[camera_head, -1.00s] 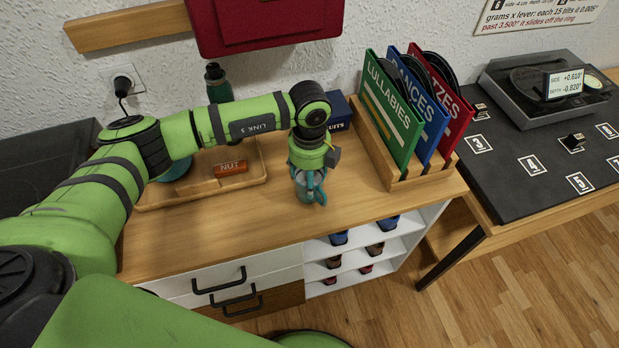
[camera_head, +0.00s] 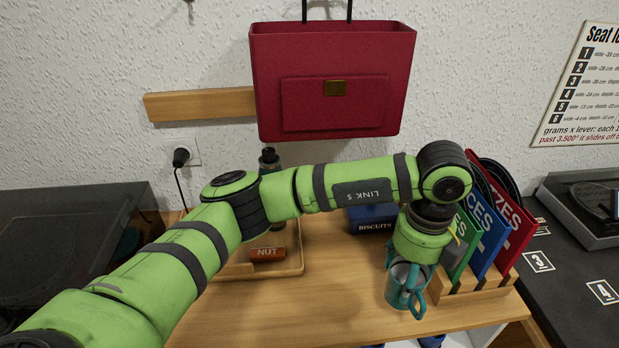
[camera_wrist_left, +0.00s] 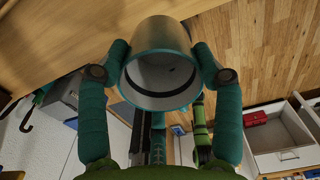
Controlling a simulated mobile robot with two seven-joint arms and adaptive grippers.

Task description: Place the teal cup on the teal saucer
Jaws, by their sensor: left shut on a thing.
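My left gripper (camera_head: 408,300), with teal fingers, is shut on the teal cup (camera_wrist_left: 160,92) over the cabinet top, just left of the record rack. In the left wrist view the fingers (camera_wrist_left: 160,58) lie on either side of the cup, and its open mouth, with a teal rim and grey inside, faces the camera. In the head view the fingers partly cover the cup. I cannot make out the teal saucer; my left arm covers part of the wooden tray (camera_head: 290,272). My right gripper is not in view.
A nut bar (camera_head: 268,253) lies on the tray, with a dark bottle (camera_head: 269,160) behind. A blue biscuits box (camera_head: 373,220) stands behind the arm. The record rack (camera_head: 478,297) is close right of the gripper. The cabinet top (camera_head: 330,310) is clear in front.

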